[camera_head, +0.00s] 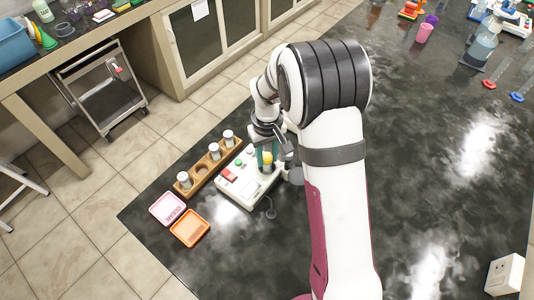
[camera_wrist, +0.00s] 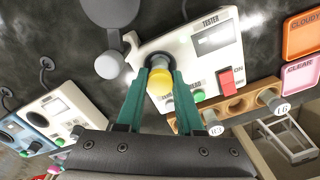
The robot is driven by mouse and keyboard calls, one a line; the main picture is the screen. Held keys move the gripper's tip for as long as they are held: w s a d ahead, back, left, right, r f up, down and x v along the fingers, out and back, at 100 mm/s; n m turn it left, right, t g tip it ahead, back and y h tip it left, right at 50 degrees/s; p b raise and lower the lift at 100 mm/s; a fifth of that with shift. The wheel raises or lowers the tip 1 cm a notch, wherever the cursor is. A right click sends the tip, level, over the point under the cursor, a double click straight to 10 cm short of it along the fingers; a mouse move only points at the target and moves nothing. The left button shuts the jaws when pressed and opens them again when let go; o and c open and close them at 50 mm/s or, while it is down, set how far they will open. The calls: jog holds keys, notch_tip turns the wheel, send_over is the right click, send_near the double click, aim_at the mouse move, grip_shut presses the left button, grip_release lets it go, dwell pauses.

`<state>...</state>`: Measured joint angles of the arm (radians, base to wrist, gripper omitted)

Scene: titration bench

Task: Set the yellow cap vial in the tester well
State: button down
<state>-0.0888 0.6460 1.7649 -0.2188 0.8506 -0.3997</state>
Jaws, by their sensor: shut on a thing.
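The yellow cap vial (camera_wrist: 160,82) is between the green fingertips of my gripper (camera_wrist: 159,80), which is shut on it. In the wrist view its cap faces the camera. The vial is over the tester's well (camera_wrist: 153,62), whose dark rim shows just behind the cap. I cannot tell how deep the vial sits.
A wooden rack (camera_head: 205,165) beside the tester holds several grey-capped vials and has an empty hole. A pink tray (camera_head: 167,208) and an orange tray (camera_head: 190,229) lie near the bench edge. Two other devices (camera_wrist: 57,108) stand left in the wrist view.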

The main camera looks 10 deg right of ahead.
jog(key=shift+f, duration=0.95)
dwell(0.3)
jog(key=shift+c, duration=2.3)
grip_release()
jog(key=shift+o, duration=0.3)
jog(key=o, duration=0.3)
jog(key=shift+o, duration=0.2)
jog(key=shift+r, duration=0.15)
jog(key=shift+r, duration=2.9)
